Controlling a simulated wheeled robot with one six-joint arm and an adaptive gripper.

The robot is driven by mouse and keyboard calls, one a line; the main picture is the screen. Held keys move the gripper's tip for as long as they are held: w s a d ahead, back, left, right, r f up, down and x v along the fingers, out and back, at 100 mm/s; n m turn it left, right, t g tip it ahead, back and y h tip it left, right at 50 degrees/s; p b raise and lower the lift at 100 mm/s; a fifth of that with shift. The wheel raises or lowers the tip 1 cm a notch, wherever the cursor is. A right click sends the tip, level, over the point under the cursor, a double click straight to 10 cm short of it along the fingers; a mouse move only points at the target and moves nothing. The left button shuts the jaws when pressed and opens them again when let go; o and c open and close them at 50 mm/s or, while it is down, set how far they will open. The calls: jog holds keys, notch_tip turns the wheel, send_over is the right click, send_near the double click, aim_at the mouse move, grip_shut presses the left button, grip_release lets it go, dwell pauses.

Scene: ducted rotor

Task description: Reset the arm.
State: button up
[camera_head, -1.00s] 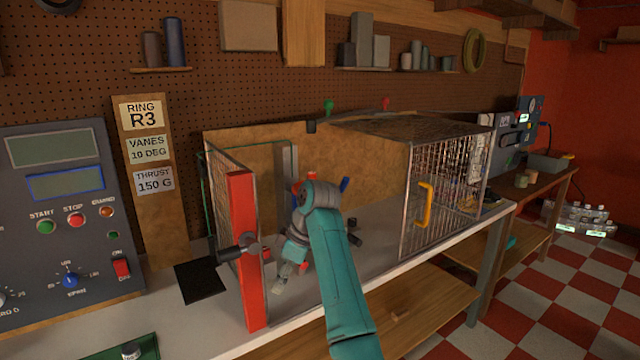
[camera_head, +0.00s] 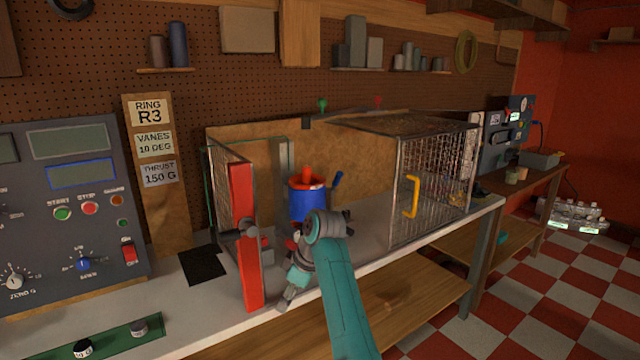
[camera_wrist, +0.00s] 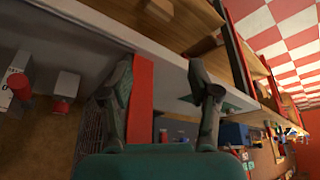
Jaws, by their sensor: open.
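My arm, teal, rises from the bottom of the head view and bends at the bench's front edge. My gripper (camera_head: 287,300) points down and left there, just right of the red post (camera_head: 244,235). In the wrist view my gripper (camera_wrist: 160,82) has its two dark fingers spread, with nothing held. The red post (camera_wrist: 141,100) shows between the fingers, near the left one; I cannot tell how far beyond them it is.
A wire cage (camera_head: 433,180) with a yellow handle (camera_head: 411,197) stands to the right. The control panel (camera_head: 65,215) stands at the left. A green tray (camera_head: 115,343) with small cylinders lies at the front left. A lower wooden shelf (camera_head: 425,295) runs under the bench.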

jog(key=s+d+f+m+t, duration=0.1)
jog(key=s+d+f+m, duration=0.15)
jog(key=f, duration=0.55)
jog(key=s+d+f+m+t, duration=0.1)
jog(key=s+d+f, duration=0.2)
jog(key=f, duration=0.5)
jog(key=s+d+f+m+t, duration=0.1)
jog(key=s+d+f+t, duration=0.15)
jog(key=f, duration=0.65)
jog(key=s+d+f+m+t+h, duration=0.1)
jog(key=s+d+f+m, duration=0.1)
jog(key=s+d+f, duration=0.5)
jog(key=s+d+f+m+t+h, duration=0.1)
jog(key=s+d+f+m+t, duration=0.15)
jog(key=s, duration=0.95)
jog(key=s+d+r+m+t+h, duration=0.1)
jog(key=s+d+r+m, duration=0.15)
jog(key=s, duration=0.75)
jog(key=s+d+r+m+t, duration=0.15)
jog(key=s+d, duration=0.25)
jog(key=s, duration=0.7)
jog(key=s+d+r+m+t, duration=0.1)
jog(key=s+r, duration=0.6)
jog(key=r, duration=0.2)
jog(key=s+d+r+m+t+h, duration=0.1)
jog(key=s+r+t, duration=0.1)
jog(key=s+r, duration=0.5)
notch_tip(320, 180, up, 3)
jog(key=shift+s+r+h, duration=0.15)
jog(key=shift+h, duration=0.15)
